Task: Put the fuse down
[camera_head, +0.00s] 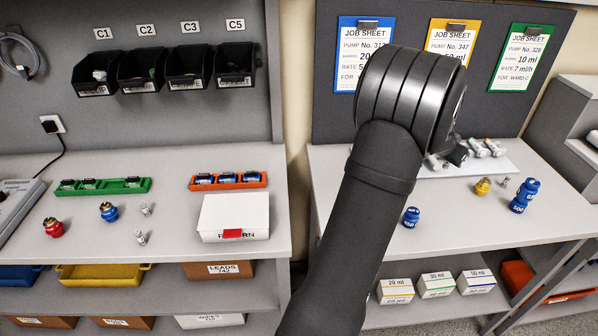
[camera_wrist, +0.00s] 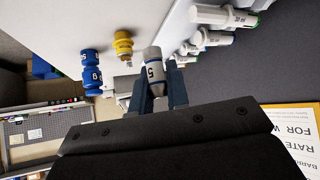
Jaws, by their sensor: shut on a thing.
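In the wrist view my gripper (camera_wrist: 157,78) is shut on a small grey-white fuse (camera_wrist: 153,64), a cylinder with a dark band and a "5". Its rounded end sticks out past the fingers. In the head view my arm covers most of the gripper, and a dark part of it (camera_head: 458,154) shows over the right bench; the held fuse cannot be made out there. Similar small fuses stand on the left bench (camera_head: 145,210) and on the right bench (camera_head: 504,182).
The left bench has a green rack (camera_head: 104,186), an orange rack (camera_head: 229,180) and a white box (camera_head: 234,215).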

